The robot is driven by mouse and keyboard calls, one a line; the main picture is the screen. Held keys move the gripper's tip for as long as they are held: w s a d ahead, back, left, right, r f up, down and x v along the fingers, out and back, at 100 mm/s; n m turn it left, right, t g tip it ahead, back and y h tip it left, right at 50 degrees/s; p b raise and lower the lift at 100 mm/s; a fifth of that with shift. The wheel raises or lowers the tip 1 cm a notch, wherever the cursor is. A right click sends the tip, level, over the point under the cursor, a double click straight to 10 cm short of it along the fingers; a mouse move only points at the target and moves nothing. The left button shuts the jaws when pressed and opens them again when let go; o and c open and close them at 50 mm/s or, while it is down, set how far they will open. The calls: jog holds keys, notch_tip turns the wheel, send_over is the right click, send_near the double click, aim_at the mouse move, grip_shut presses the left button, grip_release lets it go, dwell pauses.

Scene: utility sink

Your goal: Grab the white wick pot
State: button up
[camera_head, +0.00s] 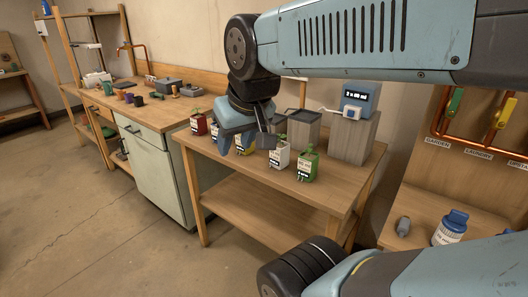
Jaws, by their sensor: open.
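The white wick pot (279,158) stands upright on the wooden table, with a green sprout on top and dark markings on its front. It is between a yellow pot (243,146) and a green pot (307,168). My gripper (245,143) is open, over the row of pots and to the left of the white pot. Its fingers partly cover the yellow and blue pots. In this view its right finger is close to the white pot's left side; I cannot tell whether they touch.
A red pot (198,124) and a blue pot (216,133) stand at the row's left. Behind are a grey bin (303,130) and a block (353,138) bearing a blue device (359,100). The table's front edge (270,190) is clear.

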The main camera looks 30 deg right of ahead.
jog(key=shift+o, duration=0.4)
jog(key=shift+o, duration=0.9)
jog(key=shift+w+f, duration=0.1)
jog(key=shift+o, duration=0.7)
jog(key=shift+w+d+f, duration=0.15)
jog(key=shift+d+f, duration=0.1)
jog(key=shift+d, duration=0.05)
jog(key=o, duration=0.6)
jog(key=w+d+f+n+g+h, duration=0.1)
jog(key=d+f, duration=0.1)
jog(key=w+d+f+n+g+h, duration=0.1)
jog(key=w+d+f+g, duration=0.1)
jog(key=f, duration=0.1)
jog(key=w+d+f+g+h, duration=0.1)
jog(key=d+f, duration=0.1)
jog(key=f, duration=0.1)
jog(key=shift+w+d+n+g, duration=0.2)
jog(key=shift+w+n+g, duration=0.15)
jog(key=shift+n+g, duration=0.05)
jog(key=shift+c, duration=0.2)
jog(key=n+t+h, duration=0.4)
jog(key=n+h, duration=1)
jog(key=n, duration=0.4)
send_near(273, 154)
jog(key=x, duration=0.7)
jog(key=shift+d, duration=0.25)
jog(key=shift+s+x, duration=0.15)
jog(key=shift+x, duration=1.25)
jog(key=shift+s+x, duration=0.15)
jog(key=shift+x, duration=1.2)
